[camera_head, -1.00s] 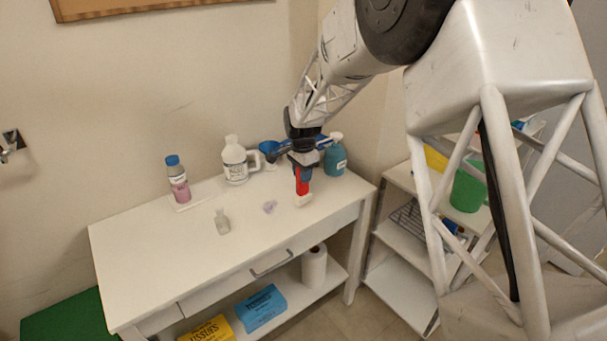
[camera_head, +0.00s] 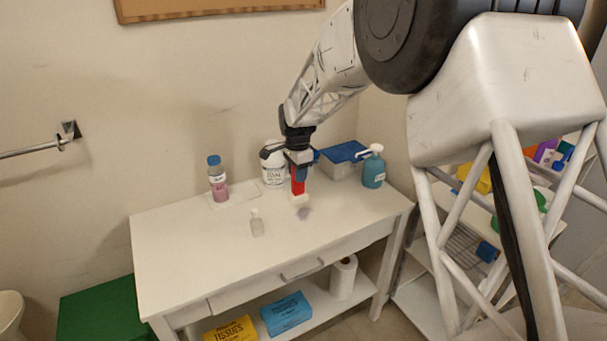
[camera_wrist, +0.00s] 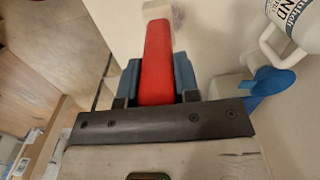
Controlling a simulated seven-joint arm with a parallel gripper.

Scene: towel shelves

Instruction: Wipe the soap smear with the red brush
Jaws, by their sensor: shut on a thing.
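The red brush (camera_head: 297,187) is upright in my gripper (camera_head: 299,173), with its pale head (camera_head: 299,200) at or just above the white tabletop; I cannot tell if it touches. The pale purple soap smear (camera_head: 304,213) lies right by the head, on its near side, partly covered by it. In the wrist view the red handle (camera_wrist: 156,62) sits between my blue fingers, which are shut on it. The smear cannot be made out in the wrist view.
On the white table (camera_head: 190,260) stand a small clear bottle (camera_head: 256,224), a pink bottle with blue cap (camera_head: 218,180), a white jug (camera_head: 273,176), a teal pump bottle (camera_head: 373,170) and a blue-lidded box (camera_head: 343,160). A blue item (camera_wrist: 268,82) is near my gripper. The front left tabletop is clear.

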